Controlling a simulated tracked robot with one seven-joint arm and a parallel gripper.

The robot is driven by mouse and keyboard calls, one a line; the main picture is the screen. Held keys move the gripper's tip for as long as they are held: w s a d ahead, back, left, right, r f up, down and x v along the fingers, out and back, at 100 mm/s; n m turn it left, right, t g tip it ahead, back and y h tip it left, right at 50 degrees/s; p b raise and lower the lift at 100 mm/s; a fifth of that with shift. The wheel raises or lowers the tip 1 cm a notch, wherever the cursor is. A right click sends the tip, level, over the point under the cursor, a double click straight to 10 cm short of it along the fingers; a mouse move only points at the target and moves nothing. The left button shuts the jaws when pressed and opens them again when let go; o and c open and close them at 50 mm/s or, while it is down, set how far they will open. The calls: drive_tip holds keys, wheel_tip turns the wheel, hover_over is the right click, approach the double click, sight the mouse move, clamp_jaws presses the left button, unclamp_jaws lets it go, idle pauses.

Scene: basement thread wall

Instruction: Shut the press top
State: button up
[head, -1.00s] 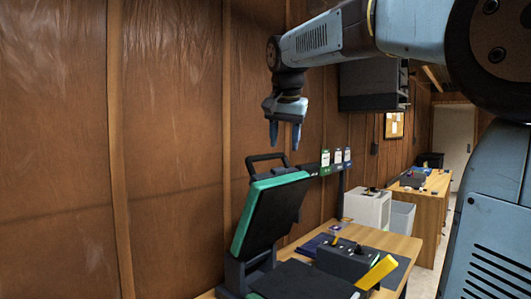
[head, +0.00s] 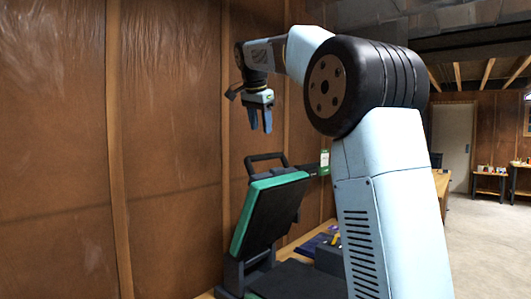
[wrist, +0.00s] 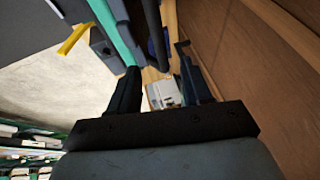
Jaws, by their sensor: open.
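The press stands on the wooden table with its green-edged top (head: 268,215) raised and tilted open. A black handle (head: 266,158) rises from the upper edge of the top. The dark lower bed (head: 297,282) lies flat in front. My gripper (head: 261,121) is open and empty, pointing down, above the handle and apart from it. In the wrist view, the open fingers of my gripper (wrist: 158,90) show, with the green edge of the top (wrist: 112,35) beyond them at the upper left. My own arm hides part of the table at the right.
A wood-panelled wall (head: 165,150) stands close behind the press. A dark box (head: 328,256) sits on the table to the right, and a yellow piece (wrist: 76,38) shows in the wrist view. Open floor (head: 480,240) lies at the right.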

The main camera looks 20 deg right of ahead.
drive_tip(key=x, duration=1)
drive_tip(key=shift+d+f, duration=0.1)
drive_tip(key=shift+f, duration=0.05)
drive_tip(key=shift+c, duration=0.4)
clamp_jaws()
